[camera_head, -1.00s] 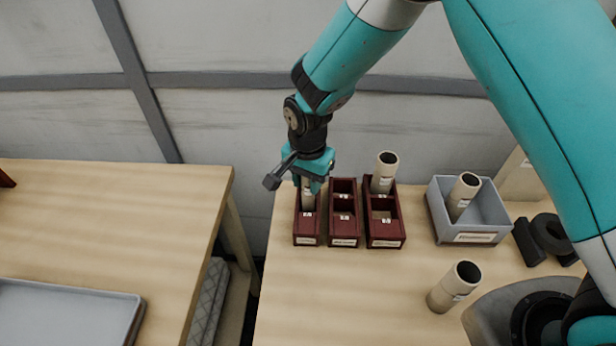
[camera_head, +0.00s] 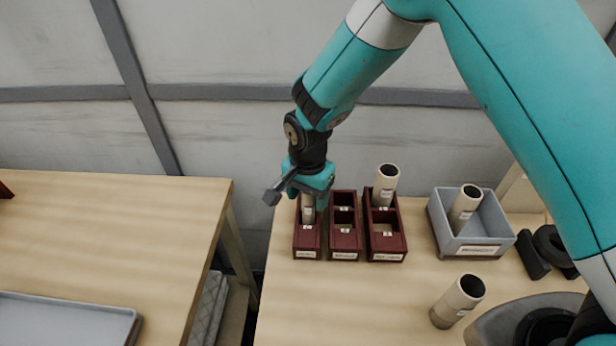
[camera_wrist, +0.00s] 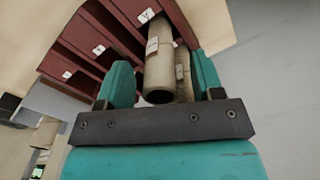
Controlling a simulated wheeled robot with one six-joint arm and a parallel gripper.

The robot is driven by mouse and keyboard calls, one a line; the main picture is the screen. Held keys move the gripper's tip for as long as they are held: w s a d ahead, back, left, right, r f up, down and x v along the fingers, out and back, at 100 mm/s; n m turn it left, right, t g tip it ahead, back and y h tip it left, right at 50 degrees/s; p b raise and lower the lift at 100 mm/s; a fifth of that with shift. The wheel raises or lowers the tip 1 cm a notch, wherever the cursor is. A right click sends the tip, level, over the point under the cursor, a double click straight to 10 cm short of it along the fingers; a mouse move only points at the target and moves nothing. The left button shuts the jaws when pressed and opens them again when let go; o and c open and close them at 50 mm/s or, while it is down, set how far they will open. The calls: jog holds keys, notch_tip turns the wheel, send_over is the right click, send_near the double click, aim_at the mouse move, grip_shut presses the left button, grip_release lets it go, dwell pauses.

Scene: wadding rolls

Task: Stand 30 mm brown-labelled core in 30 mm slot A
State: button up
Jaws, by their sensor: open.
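A pale cardboard core (camera_head: 308,213) stands upright in the rear slot of the left dark-red rack (camera_head: 307,241). My gripper (camera_head: 308,196) is above that rack, its fingers either side of the core's upper part. In the wrist view my gripper (camera_wrist: 160,82) is open, and the core (camera_wrist: 160,70), with a label on its side, lies between the spread fingers. A second pale tube (camera_wrist: 184,78) shows partly behind it. The label's colour and the slot letters are too small to read. My gripper hides the core's top in the head view.
A middle rack (camera_head: 345,242) looks empty. The right rack (camera_head: 388,245) holds a core (camera_head: 386,183). A grey bin (camera_head: 477,246) holds another core (camera_head: 464,208). One core (camera_head: 458,301) stands on the table (camera_head: 350,305). Dark round parts (camera_head: 552,247) lie at the right.

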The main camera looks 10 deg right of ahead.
notch_tip(320, 180, up, 16)
jog(key=r+b, duration=0.1)
jog(key=b, duration=0.1)
jog(key=s+d+r+n+y, duration=0.2)
jog(key=s+d+n, duration=0.2)
jog(key=s+n, duration=0.3)
jog(key=s+d+r+n+y, duration=0.2)
jog(key=s+n, duration=0.5)
jog(key=s, duration=0.9)
jog(key=shift+d+r+n, duration=0.3)
jog(key=shift+d+r, duration=0.35)
jog(key=shift+d, duration=0.4)
